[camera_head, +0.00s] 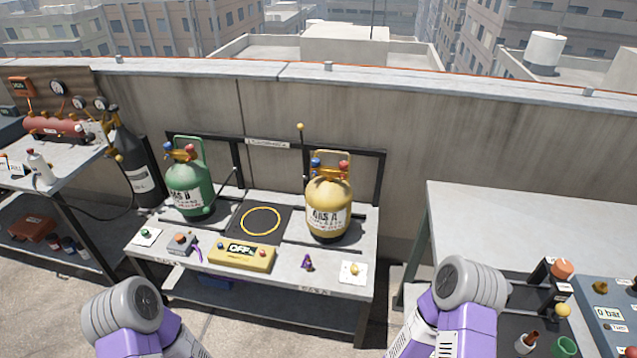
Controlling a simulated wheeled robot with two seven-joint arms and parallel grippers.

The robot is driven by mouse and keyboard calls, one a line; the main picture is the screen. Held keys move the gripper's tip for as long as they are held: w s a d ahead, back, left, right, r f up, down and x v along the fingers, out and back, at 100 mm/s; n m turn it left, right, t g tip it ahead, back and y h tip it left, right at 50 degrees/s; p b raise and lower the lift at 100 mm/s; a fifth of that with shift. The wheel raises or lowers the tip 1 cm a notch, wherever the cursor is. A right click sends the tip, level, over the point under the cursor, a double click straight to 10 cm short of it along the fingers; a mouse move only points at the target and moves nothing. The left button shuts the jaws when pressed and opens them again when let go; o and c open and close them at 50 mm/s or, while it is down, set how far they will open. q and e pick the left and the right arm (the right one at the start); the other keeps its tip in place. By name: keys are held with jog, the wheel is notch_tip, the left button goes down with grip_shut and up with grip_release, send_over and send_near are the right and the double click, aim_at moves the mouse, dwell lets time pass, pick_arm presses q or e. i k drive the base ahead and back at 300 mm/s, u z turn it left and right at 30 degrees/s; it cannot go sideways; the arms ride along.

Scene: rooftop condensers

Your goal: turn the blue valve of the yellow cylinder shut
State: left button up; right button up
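The yellow cylinder (329,197) stands upright at the right of the middle table and carries a white label. Its blue valve (315,163) is on the upper left of the cylinder's top, with a red valve (344,167) to its right. I cannot tell from here how far the blue valve is turned. Only grey and purple links of my two arms show, at the bottom edge to the left and right. Neither gripper is in view, and nothing of mine touches the cylinder.
A green cylinder (190,187) with blue and red knobs stands on the left of the middle table (330,270). A yellow box marked OFF (242,256), a purple piece (307,262) and small items lie along the front. A grey worktop (500,220) is at right, a black cylinder (137,165) at left.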

aim_at(315, 162)
jog(key=z, duration=0.2)
jog(key=k, duration=0.35)
jog(key=u, duration=1.4)
jog(key=i, duration=1.6)
jog(key=z, duration=0.95)
